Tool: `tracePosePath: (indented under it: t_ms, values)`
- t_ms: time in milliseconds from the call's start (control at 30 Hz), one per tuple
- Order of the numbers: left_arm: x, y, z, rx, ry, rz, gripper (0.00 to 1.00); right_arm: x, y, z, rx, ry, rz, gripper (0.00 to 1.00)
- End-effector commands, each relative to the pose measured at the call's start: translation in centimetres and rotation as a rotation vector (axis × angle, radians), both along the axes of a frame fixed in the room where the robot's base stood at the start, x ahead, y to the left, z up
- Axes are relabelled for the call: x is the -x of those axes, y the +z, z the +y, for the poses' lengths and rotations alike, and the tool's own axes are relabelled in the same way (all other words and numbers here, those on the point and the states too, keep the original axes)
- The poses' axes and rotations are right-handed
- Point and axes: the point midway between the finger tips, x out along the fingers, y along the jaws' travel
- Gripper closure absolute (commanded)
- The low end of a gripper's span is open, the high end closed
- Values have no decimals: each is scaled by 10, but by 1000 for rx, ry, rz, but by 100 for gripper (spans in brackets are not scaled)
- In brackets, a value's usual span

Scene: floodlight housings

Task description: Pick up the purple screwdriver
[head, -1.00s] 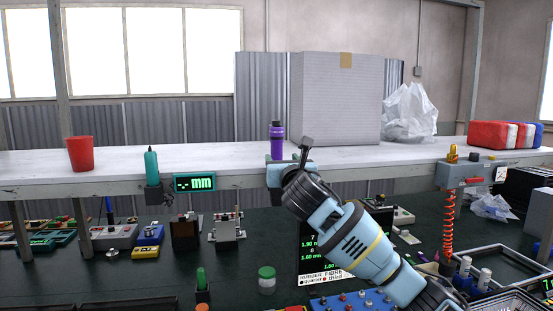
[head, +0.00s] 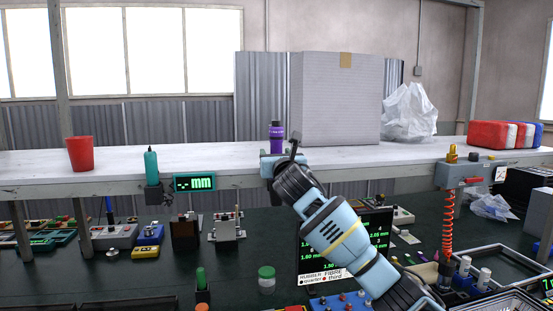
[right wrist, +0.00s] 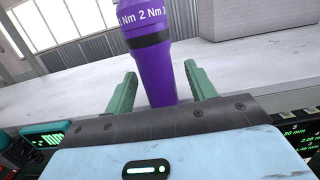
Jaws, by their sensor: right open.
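The purple screwdriver (head: 277,137) stands upright at the front of the pale shelf, its lower end hidden behind my gripper in the head view. In the right wrist view the purple screwdriver (right wrist: 156,72) shows a dark band and "2 Nm" marking. My right gripper (head: 281,158) is at its lower part, in front of it. In the wrist view the green fingers of my right gripper (right wrist: 160,78) are apart, one on each side of the screwdriver, with gaps visible. My left gripper is not in view.
A big grey box (head: 337,100) stands behind and right of the screwdriver. A red cup (head: 80,154) and a teal tool in a holder (head: 152,168) are to the left. The shelf (head: 220,156) between is clear. A crowded dark bench lies below.

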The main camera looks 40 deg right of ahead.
Motion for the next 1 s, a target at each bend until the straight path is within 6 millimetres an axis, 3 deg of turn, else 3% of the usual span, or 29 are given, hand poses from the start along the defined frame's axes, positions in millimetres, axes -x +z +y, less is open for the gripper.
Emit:
tracePosePath:
  t_ms: [67, 467, 767, 1000]
  values:
    - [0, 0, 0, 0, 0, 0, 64, 0, 0, 0, 0, 0, 0, 44]
    - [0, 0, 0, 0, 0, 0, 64, 0, 0, 0, 0, 0, 1, 96]
    - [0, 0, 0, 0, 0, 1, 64, 1, 3, 0, 0, -1, -3, 97]
    - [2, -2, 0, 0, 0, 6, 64, 1, 29, -1, 1, -2, -7, 97]
